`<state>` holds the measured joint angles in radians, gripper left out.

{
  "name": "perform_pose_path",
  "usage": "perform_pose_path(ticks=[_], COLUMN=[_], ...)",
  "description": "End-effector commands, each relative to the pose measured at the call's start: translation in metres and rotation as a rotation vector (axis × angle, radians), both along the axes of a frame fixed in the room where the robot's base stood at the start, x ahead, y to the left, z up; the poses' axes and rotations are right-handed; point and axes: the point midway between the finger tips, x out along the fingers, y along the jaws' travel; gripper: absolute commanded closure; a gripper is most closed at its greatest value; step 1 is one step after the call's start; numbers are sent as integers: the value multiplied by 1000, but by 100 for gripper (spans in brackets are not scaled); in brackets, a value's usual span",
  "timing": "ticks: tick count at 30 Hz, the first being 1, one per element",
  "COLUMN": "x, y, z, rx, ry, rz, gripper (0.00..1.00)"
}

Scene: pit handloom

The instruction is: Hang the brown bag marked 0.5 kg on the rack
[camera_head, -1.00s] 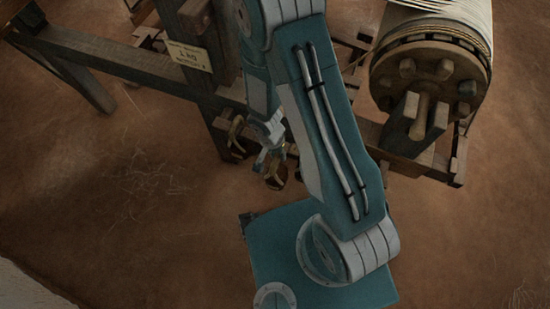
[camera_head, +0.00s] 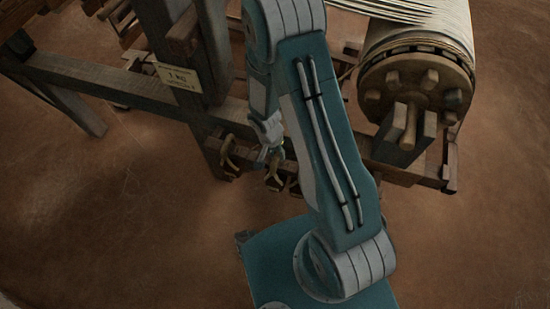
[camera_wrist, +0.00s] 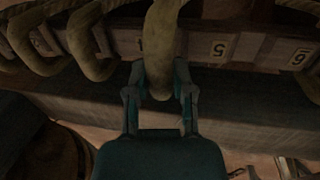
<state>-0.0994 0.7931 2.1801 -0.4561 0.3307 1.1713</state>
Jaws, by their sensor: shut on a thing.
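My gripper (camera_wrist: 160,95) is shut on a thick tan loop (camera_wrist: 161,40) in the wrist view. The loop runs up between the fingers and out of the top of the picture. I cannot tell whether it belongs to the brown bag; no bag body and no 0.5 kg mark can be read. Behind it runs a wooden rack rail (camera_wrist: 255,50) with number plates, 5 and 6 legible. In the head view my gripper (camera_head: 274,152) is small, close to the rack beam (camera_head: 125,90) and brown curved pieces (camera_head: 272,172), partly hidden by my arm.
More tan loops (camera_wrist: 90,42) hang left of the held one. The loom's roller (camera_head: 415,85) stands right of my arm. The brown floor (camera_head: 110,220) is open at the front left.

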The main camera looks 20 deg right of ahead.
Motion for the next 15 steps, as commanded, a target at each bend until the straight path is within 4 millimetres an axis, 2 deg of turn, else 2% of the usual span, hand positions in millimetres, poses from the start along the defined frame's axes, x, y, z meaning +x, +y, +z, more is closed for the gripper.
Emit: perform_pose_path(ticks=[6,15], x=[12,11], y=[-9,-9], z=[0,-18], rx=[0,-1], ry=[-2,1], rz=[-1,0], gripper=[100,100])
